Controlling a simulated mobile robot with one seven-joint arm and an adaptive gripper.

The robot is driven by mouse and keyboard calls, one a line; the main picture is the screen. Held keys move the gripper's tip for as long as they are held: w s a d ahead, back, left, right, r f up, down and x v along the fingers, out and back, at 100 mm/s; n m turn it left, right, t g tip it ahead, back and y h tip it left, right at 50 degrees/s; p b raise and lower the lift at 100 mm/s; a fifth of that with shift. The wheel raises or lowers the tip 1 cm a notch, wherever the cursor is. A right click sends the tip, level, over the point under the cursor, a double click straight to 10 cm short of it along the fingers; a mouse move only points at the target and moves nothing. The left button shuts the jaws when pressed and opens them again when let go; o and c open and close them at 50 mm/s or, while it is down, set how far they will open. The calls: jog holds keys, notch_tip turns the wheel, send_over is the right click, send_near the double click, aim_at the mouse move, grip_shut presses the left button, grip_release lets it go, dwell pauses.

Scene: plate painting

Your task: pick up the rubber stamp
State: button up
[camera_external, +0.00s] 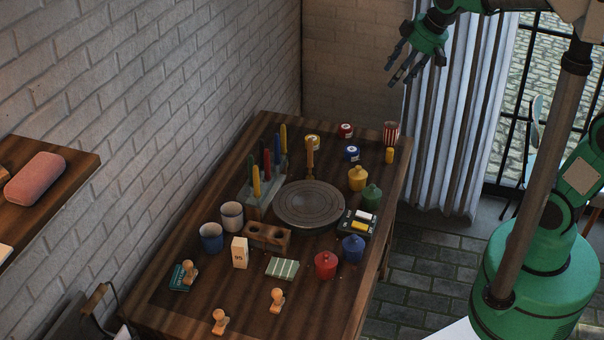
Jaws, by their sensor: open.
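Three small wooden-handled stamps stand near the front of the dark wooden table (172,300). One stamp (277,300) is at the front middle and one stamp (219,322) is at the front left edge. Another stamp (190,272) is farther left, at a teal pad (177,277); I cannot tell if it rests on the pad. Which one the task means is not clear from this view. My gripper (402,68) is open and empty, high at the upper right, in front of the curtain and far from the stamps.
A grey plate (309,203) lies at the table's middle. Around it stand a rack of coloured sticks (267,183), a blue cup (211,238), a holed wooden block (267,236), a red jar (326,265) and a blue jar (353,249). Bare wood surrounds the front middle stamp.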

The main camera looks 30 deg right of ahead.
jog(key=w+a+f+n+y, duration=0.1)
jog(key=w+a+f+n, duration=0.15)
jog(key=a, duration=0.35)
jog(key=w+a+f+n, duration=0.1)
jog(key=w+a+f, duration=0.15)
jog(key=a, duration=0.35)
jog(key=n+g+y+b, duration=0.1)
jog(key=n+g+b, duration=0.3)
jog(key=n, duration=0.7)
send_over(189, 261)
jog(key=s+d, duration=0.1)
jog(key=d, duration=0.4)
notch_tip(189, 261, down, 28)
jog(key=shift+f, duration=0.15)
jog(key=shift+f, duration=0.1)
jog(key=shift+b+x, duration=0.6)
jog(key=shift+x, duration=3.55)
jog(key=shift+w+a, duration=0.15)
jog(key=shift+a, duration=0.05)
